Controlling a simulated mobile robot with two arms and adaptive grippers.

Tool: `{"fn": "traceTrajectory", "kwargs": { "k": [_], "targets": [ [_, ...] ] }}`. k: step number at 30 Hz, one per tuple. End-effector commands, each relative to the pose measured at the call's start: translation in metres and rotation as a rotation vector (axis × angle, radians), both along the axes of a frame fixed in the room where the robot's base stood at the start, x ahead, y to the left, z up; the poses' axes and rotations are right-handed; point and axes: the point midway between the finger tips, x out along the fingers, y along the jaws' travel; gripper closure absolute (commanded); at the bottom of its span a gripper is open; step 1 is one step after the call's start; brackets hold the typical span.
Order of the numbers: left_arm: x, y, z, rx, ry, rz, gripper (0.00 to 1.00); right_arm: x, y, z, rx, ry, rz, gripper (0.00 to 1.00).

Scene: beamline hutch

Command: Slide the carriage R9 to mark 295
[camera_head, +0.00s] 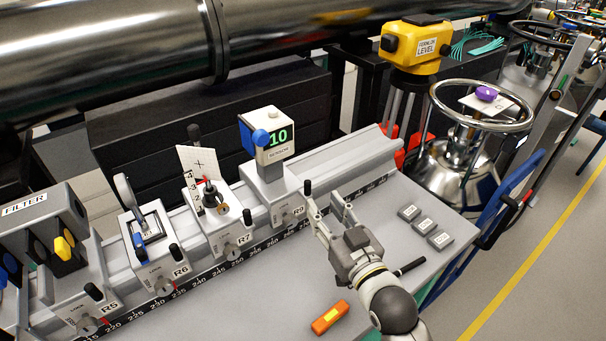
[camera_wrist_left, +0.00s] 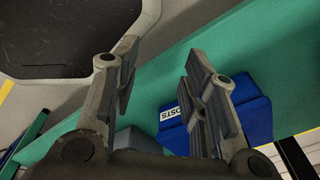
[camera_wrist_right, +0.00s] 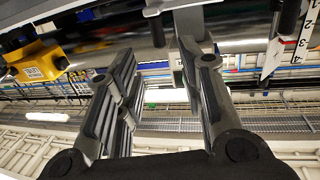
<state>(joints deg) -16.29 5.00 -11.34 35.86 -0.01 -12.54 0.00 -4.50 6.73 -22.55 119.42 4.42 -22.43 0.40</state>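Carriage R9 (camera_head: 265,190) is a grey block on the rail, carrying a white sensor box (camera_head: 274,138) with a blue knob and a green "10". A black upright handle (camera_head: 307,187) stands at its right front. The rail's black scale (camera_head: 205,273) has white numbers; I cannot read 295, and my right gripper covers part of the scale. My right gripper (camera_head: 326,203) is just right of R9, close to the handle; contact is unclear. Its fingers are apart in the right wrist view (camera_wrist_right: 155,90). My left gripper (camera_wrist_left: 160,90) is open and empty, outside the head view.
Carriages R7 (camera_head: 222,222), R6 (camera_head: 162,262) and R5 (camera_head: 80,300) stand left of R9. The rail (camera_head: 345,158) is clear to R9's right. A blue box (camera_wrist_left: 240,115) is near my left gripper.

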Motion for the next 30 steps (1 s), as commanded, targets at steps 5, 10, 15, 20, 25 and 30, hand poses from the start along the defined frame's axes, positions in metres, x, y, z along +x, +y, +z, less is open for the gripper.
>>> {"fn": "traceTrajectory", "kwargs": {
  "k": [5, 10, 15, 20, 25, 30],
  "targets": [
    [-0.023, -0.004, 0.005, -0.005, 0.031, 0.002, 0.60, 0.024, 0.011, 0.002, 0.000, 0.001, 0.000, 0.64],
    [-0.036, -0.010, 0.008, -0.009, 0.051, 0.001, 0.60, 0.050, 0.023, 0.001, 0.000, 0.001, 0.000, 0.64],
    [-0.025, -0.009, 0.012, -0.010, 0.036, 0.001, 0.60, 0.071, 0.033, 0.001, -0.001, 0.002, -0.001, 0.64],
    [-0.008, -0.009, 0.015, -0.010, 0.009, 0.000, 0.60, 0.084, 0.038, 0.000, -0.001, 0.003, -0.001, 0.64],
    [-0.006, -0.008, 0.016, -0.010, 0.007, 0.000, 0.60, 0.089, 0.041, -0.001, -0.001, 0.003, -0.001, 0.64],
    [-0.011, -0.006, 0.016, -0.007, 0.014, -0.001, 0.60, 0.090, 0.041, -0.001, -0.001, 0.003, -0.001, 0.64]
  ]
}}
